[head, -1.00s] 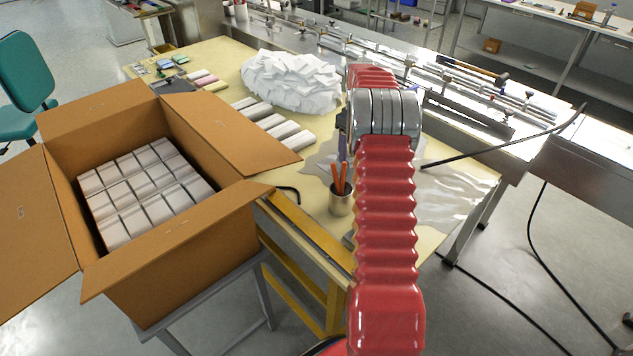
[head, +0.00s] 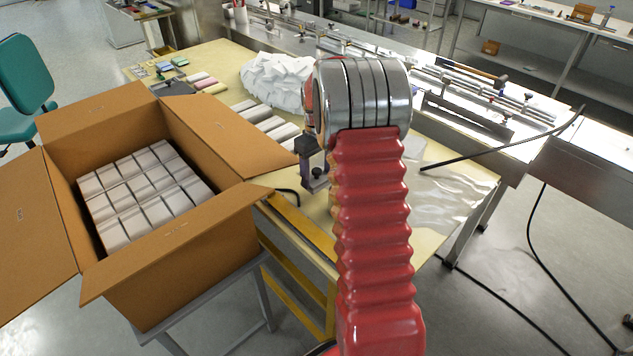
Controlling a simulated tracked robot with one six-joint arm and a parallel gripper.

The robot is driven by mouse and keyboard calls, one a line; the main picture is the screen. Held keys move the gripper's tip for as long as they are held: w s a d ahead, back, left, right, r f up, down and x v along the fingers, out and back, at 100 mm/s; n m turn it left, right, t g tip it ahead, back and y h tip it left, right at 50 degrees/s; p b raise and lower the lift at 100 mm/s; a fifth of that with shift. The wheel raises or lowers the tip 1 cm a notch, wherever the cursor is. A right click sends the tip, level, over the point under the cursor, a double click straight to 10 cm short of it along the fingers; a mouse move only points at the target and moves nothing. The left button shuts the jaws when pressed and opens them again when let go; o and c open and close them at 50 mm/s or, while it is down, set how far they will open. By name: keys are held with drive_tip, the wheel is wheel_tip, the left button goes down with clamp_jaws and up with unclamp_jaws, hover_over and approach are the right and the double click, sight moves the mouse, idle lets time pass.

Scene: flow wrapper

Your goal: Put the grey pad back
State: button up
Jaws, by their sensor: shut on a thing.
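My gripper (head: 315,180) shows only in part, at the left side of my red, ribbed arm, above the near part of the table. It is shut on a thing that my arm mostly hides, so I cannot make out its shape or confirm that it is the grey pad. No grey pad can be clearly picked out elsewhere. A pink pad (head: 203,79) and a yellowish pad (head: 213,88) lie at the table's left edge. A flat dark grey item (head: 173,88) lies just left of them.
An open carton (head: 165,285) filled with white packs stands at the left, its flaps spread. Light packs (head: 268,123) lie in a row on the table (head: 222,52). A white heap (head: 275,78) is behind them. Clear film (head: 450,200) covers the table's right part.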

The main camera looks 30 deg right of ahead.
sight(317, 178)
idle(0.3)
drive_tip(key=shift+f, duration=1.75)
drive_tip(key=o, duration=1.4)
drive_tip(key=shift+f, duration=0.1)
wheel_tip(317, 178, up, 12)
drive_tip(key=shift+r, duration=0.1)
drive_tip(key=shift+a, duration=0.1)
